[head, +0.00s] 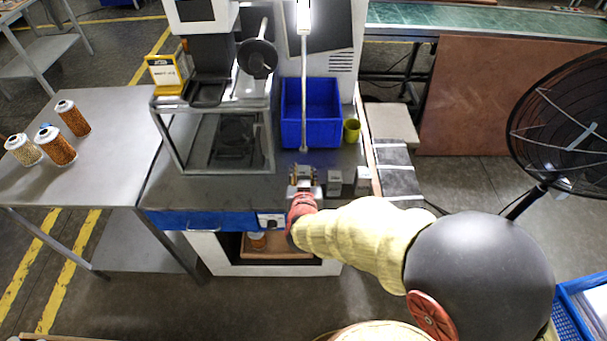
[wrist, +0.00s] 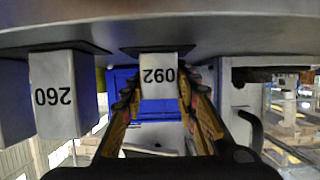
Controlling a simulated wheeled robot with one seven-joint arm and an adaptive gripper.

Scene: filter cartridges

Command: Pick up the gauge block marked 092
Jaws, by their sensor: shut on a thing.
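The gauge block marked 092 (wrist: 158,76) is a small pale grey block in the middle of the wrist view, with its number upside down in the picture. My gripper (wrist: 158,104) is shut on it, one finger on each side. In the head view my gripper (head: 304,180) is at the front of the bench and mostly hides this block. A second grey block, marked 260 (wrist: 54,95), stands beside it, clear of the fingers. It shows just right of my gripper in the head view (head: 334,178). I cannot tell whether the held block still touches the bench.
A third grey block (head: 363,175) stands further right. Behind are a blue bin (head: 310,105), a yellow-green cup (head: 351,130) and a metal-framed machine (head: 215,135). Filter cartridges (head: 72,118) stand on the left table. A black fan (head: 560,120) is at right.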

